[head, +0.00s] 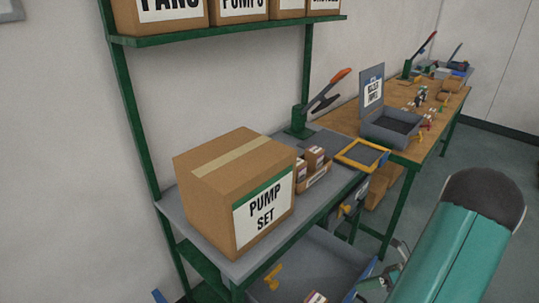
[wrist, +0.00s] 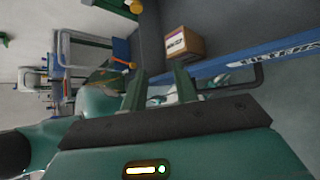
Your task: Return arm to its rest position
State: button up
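My gripper (wrist: 160,82) shows in the wrist view with its two dark green fingers apart. I see nothing held between them. In the head view my teal arm reaches in from the lower right, and the gripper end is small and partly hidden near the lower bin. A small labelled cardboard box (wrist: 184,43) lies in a grey bin (wrist: 215,18) beyond the fingers in the wrist view.
A large PUMP SET box (head: 222,190) stands on the grey bench top. A shelf (head: 225,33) with labelled boxes is above. The lower grey bin (head: 325,250) is under the bench. A wooden table (head: 445,105) stands behind. Open floor is at the right.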

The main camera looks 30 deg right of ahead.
jog(key=w+a+r+n+g+h, duration=0.2)
jog(key=w+a+r+n+g, duration=0.15)
jog(key=a+r+n, duration=0.45)
jog(key=w+a+r+n+g+h, duration=0.25)
jog(key=w+a+r+n, duration=0.25)
jog(key=a+r+n, duration=0.35)
jog(key=s+a+r+n+t+h, duration=0.2)
jog(key=a+r+n, duration=0.4)
jog(key=a+n, duration=0.2)
jog(key=s+a+r+n+t+h, duration=0.2)
jog(key=s+a+r+n+t, duration=0.1)
jog(key=a+r+n, duration=0.3)
jog(key=a+n, duration=0.2)
jog(key=n, duration=0.2)
jog(key=shift+s+h, duration=0.25)
jog(key=shift+h, duration=0.1)
jog(key=shift+d+r, duration=0.1)
